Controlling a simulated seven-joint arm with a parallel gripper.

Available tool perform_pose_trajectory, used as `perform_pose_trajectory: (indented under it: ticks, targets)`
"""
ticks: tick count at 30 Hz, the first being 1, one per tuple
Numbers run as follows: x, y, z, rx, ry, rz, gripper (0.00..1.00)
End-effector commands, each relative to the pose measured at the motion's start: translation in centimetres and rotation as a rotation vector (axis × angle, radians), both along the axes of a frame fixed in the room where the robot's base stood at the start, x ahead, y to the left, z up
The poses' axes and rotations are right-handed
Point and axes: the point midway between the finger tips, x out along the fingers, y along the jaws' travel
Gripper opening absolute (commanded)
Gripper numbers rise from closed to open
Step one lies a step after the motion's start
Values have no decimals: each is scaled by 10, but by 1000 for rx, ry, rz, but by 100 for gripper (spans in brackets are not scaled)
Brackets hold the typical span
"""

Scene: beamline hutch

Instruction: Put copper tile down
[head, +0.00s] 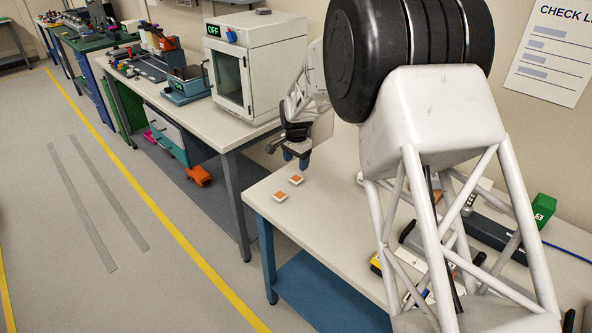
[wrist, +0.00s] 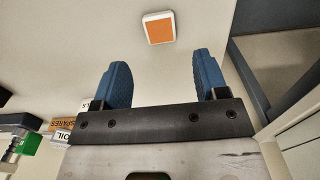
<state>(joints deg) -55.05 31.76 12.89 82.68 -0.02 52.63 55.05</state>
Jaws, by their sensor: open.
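My gripper (head: 297,160) is above the bench, just beyond the tiles, pointing down. In the wrist view my gripper (wrist: 161,75) has its blue fingers wide apart with nothing between them.
The pale bench (head: 268,199) is clear around the tiles. A green block (head: 543,209) and several tools lie at its right, partly behind my arm. A white cabinet marked OFF (head: 250,65) stands on the neighbouring bench at the back left.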

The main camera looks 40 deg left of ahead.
Motion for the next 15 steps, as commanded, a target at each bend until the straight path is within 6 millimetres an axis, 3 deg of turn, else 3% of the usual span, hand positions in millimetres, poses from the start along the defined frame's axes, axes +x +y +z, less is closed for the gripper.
perform_pose_trajectory:
  ticks: [6, 15]
  targets:
    - [0, 0, 32, 0, 0, 0, 67]
    - [0, 0, 49, 0, 0, 0, 67]
